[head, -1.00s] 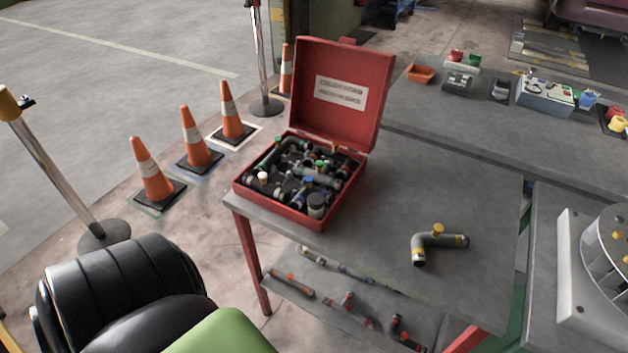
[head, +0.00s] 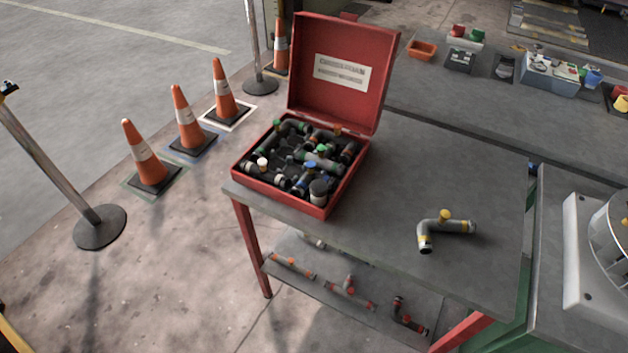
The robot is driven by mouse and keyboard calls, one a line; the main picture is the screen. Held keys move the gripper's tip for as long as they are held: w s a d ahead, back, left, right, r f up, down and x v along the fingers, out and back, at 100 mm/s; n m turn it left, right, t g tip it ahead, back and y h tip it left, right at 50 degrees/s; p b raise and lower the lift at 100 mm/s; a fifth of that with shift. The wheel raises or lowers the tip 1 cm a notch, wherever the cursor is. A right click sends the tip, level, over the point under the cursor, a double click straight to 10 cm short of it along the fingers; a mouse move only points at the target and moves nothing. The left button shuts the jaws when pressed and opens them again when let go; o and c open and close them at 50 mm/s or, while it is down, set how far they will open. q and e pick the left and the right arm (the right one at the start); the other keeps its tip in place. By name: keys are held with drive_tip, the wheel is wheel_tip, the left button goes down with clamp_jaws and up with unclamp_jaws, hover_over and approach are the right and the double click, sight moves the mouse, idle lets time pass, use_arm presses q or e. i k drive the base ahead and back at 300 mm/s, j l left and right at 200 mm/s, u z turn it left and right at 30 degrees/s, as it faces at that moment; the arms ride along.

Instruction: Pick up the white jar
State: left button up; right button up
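I cannot make out a clearly white jar in the head view. An open red case (head: 275,196) stands on the grey table and holds several dark pipe fittings with coloured caps. Among them is a small white cap (head: 262,163) near the case's left side. A dark grey cylinder with a paler top (head: 318,190) stands in the front right corner of the case. Neither of my grippers is in view.
A grey elbow pipe with yellow parts (head: 445,229) lies on the grey table (head: 400,180). The lower shelf (head: 345,302) holds more pipes. Orange cones (head: 147,158) and a post stand left. A white-based machine (head: 585,250) is at right. A back bench holds small bins.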

sight(319, 188)
drive_tip(key=i+l+u, duration=0.15)
drive_tip(key=i+j+z, duration=0.15)
drive_tip(key=z, duration=0.35)
drive_tip(key=j+z, duration=0.75)
drive_tip(key=z, duration=0.2)
drive_tip(key=j+z, duration=0.45)
drive_tip(key=l, duration=0.05)
